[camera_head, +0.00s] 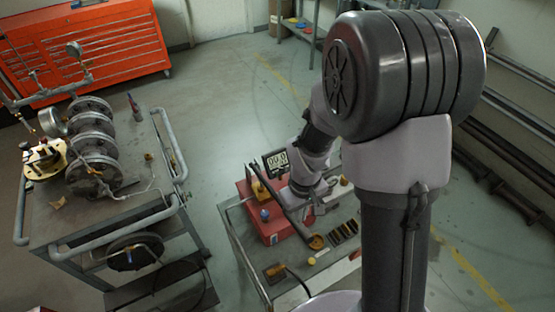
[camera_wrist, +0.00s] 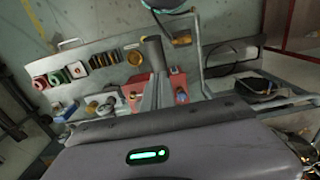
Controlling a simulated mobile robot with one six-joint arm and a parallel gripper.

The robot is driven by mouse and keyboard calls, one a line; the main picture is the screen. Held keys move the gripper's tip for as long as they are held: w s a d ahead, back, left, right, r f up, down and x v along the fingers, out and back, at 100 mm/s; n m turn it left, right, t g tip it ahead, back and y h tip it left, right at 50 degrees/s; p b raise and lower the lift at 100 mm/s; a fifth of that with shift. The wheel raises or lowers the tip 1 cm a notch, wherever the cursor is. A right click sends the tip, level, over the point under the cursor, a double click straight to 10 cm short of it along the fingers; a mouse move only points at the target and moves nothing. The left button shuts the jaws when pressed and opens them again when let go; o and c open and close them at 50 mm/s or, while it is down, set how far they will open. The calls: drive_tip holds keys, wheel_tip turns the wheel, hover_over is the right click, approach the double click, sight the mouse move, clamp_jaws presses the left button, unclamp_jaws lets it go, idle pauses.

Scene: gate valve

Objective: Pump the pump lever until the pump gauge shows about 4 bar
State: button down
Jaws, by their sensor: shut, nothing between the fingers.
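The red pump (camera_head: 262,217) stands on a low cart in the head view, and part of its red body (camera_wrist: 176,82) shows in the wrist view. The dark pump lever (camera_head: 295,222) slants across it towards the front right, and its thick end (camera_wrist: 153,51) shows in the wrist view. The pump gauge (camera_head: 275,161) is a small dark display behind the pump. It seems to read near zero, but the last digits are unclear. My gripper (camera_head: 301,211) is shut and empty beside the lever. I cannot tell whether it touches the lever.
Small parts and a dark slotted block (camera_head: 344,232) lie on the cart beside the pump. Another cart (camera_head: 60,222) with flanged piping stands at left, with open floor between. A red tool cabinet (camera_head: 85,45) stands at the back left.

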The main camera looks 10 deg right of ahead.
wheel_tip(320, 180, down, 12)
drive_tip(key=b, duration=1.1)
wheel_tip(320, 180, up, 10)
drive_tip(key=p, duration=0.7)
drive_tip(key=shift+f+p, duration=0.1)
drive_tip(key=shift+p, duration=0.25)
idle(1.1)
idle(1.4)
idle(1.3)
wheel_tip(320, 180, up, 5)
drive_tip(key=p, duration=0.3)
drive_tip(key=shift+r+p, duration=0.2)
drive_tip(key=shift+p, duration=0.2)
drive_tip(key=shift+f, duration=0.2)
